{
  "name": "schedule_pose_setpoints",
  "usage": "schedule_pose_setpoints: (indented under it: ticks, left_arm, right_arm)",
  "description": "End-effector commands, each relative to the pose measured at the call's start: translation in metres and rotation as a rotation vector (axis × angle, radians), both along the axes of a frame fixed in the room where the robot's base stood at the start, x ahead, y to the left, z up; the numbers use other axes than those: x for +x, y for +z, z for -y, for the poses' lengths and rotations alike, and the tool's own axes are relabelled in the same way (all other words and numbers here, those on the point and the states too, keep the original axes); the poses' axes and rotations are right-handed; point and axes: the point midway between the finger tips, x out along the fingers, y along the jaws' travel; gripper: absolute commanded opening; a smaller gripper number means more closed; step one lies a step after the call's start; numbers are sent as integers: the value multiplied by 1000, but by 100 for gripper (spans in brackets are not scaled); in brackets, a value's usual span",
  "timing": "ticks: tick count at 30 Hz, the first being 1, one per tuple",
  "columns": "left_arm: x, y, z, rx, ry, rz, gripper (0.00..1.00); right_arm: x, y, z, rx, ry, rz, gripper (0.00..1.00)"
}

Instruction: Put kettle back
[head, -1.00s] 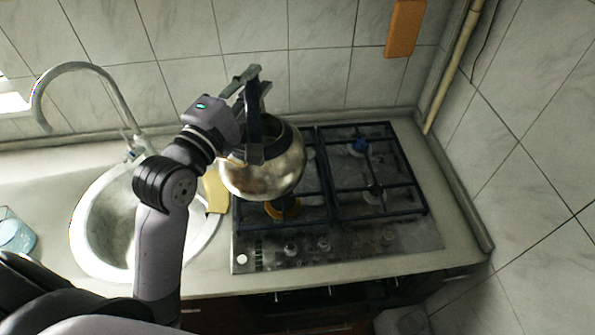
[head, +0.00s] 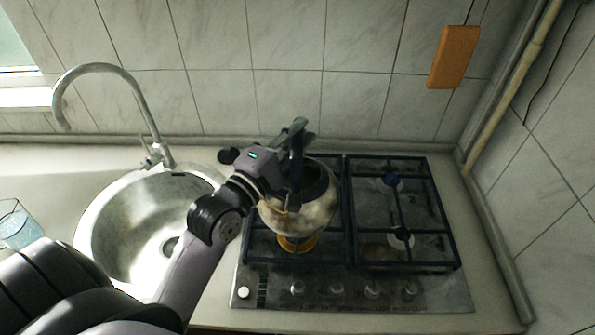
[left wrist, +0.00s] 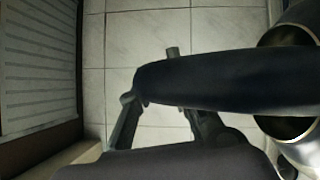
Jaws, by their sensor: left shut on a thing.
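The kettle (head: 308,215) is a shiny rounded metal pot with a dark handle. It is over the left side of the gas stove (head: 350,290), above the front left burner with its orange-yellow ring (head: 297,243). I cannot tell whether it touches the grate. My left gripper (head: 295,150) is shut on the kettle's handle. In the left wrist view the dark handle (left wrist: 220,83) runs between the fingers, and part of the metal body shows at the right edge. My right gripper is not in view.
A round steel sink (head: 105,235) with a curved faucet (head: 140,100) is on the left. A glass (head: 18,228) stands at the far left. The stove's right half is bare. A tiled wall closes the back, with an orange board (head: 453,57) hanging on it.

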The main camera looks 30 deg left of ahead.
Motion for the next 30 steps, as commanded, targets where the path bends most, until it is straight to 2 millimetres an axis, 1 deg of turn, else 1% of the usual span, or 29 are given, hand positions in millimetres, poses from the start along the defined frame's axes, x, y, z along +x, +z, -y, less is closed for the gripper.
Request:
schedule_pose_setpoints:
  ticks: [1, 4, 7, 11, 19, 22, 30]
  left_arm:
    - [-1, -10, 0, 3, 1, 2, 0]
    - [0, -27, 0, 2, 0, 4, 0]
    - [0, -38, 0, 3, 1, 6, 0]
    - [0, -44, 0, 1, 1, 8, 0]
    - [0, -79, 0, 2, 0, 7, 0]
    - [0, -85, 0, 2, 1, 9, 0]
    - [0, -85, 0, 0, 1, 11, 0]
  right_arm:
    - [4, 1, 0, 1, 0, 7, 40]
    - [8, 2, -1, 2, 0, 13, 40]
    - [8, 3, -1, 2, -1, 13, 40]
    - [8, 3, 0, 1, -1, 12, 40]
    - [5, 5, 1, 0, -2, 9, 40]
    - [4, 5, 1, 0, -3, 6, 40]
    - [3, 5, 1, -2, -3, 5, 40]
